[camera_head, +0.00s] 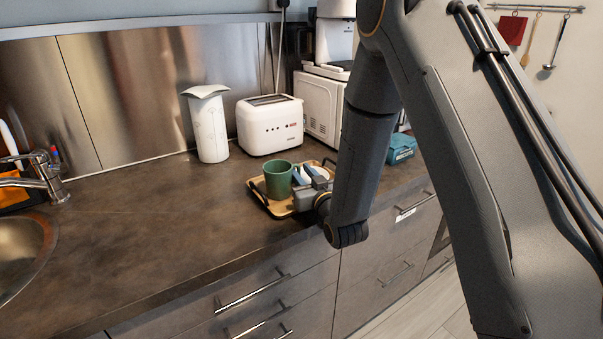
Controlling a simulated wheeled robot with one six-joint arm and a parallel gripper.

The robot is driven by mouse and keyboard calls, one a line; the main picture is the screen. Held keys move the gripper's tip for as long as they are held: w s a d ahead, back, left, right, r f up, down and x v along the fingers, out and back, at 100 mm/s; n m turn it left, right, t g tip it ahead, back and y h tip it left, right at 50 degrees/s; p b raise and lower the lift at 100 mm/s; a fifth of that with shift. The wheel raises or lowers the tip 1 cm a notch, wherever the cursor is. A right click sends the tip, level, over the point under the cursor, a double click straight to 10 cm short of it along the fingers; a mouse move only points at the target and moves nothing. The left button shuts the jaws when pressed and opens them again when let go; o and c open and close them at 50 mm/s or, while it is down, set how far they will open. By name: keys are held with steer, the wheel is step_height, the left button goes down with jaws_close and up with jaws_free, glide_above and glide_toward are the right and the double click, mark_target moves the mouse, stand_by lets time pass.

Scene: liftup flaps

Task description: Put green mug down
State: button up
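The green mug (277,180) is upright over the left part of a wooden tray (283,209) with dark handles, on the dark counter. Whether its base rests on the tray or is slightly above it cannot be told. My gripper (300,184) is at the mug's right side, reached in from the right. It looks close to or touching the mug. The fingertips and the mug's handle are largely hidden, so I cannot see whether the fingers are closed on it.
A white toaster (269,124) and a paper roll (208,128) stand behind the tray. A white microwave (319,107) and a blue box (401,148) are further right. A sink (23,246) is at the left. The counter between sink and tray is clear.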

steer(key=b+v, duration=0.2)
steer(key=v, duration=1)
